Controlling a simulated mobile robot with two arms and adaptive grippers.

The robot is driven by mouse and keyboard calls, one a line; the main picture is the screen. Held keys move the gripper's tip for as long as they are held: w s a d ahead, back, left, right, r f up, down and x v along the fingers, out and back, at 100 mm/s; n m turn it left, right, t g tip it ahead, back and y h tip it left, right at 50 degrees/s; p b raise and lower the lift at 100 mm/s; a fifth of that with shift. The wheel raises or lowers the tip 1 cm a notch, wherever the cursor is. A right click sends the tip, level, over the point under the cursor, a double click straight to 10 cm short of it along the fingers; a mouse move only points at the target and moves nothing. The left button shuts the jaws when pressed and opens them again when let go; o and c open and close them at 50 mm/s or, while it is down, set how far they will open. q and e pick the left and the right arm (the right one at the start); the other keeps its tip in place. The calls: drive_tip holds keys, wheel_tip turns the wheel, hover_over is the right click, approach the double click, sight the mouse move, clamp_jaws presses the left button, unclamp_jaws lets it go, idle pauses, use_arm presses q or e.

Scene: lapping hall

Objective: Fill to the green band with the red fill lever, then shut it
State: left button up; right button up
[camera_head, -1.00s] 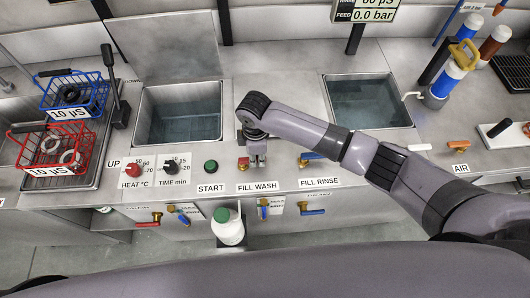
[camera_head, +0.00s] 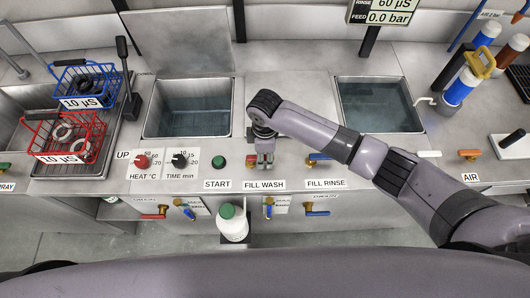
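The red fill lever (camera_head: 252,160) shows only as a small red piece above the FILL WASH label (camera_head: 264,184); my gripper hides the rest. My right gripper (camera_head: 265,163) points down at this lever, at the front edge of the counter. Its fingers look close together, but I cannot tell whether they grip the lever. The wash tank (camera_head: 147,122), left of the gripper, holds bluish water below its rim. I cannot make out a green band in it. My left gripper is not in view.
A rinse tank (camera_head: 415,112) with water and a blue FILL RINSE lever (camera_head: 318,156) lie to the right. HEAT (camera_head: 141,161) and TIME (camera_head: 179,160) knobs and a green START button (camera_head: 219,161) sit left. Blue (camera_head: 113,80) and red (camera_head: 98,140) baskets stand far left.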

sight(265, 157)
wheel_tip(265, 157, up, 12)
idle(0.5)
idle(0.4)
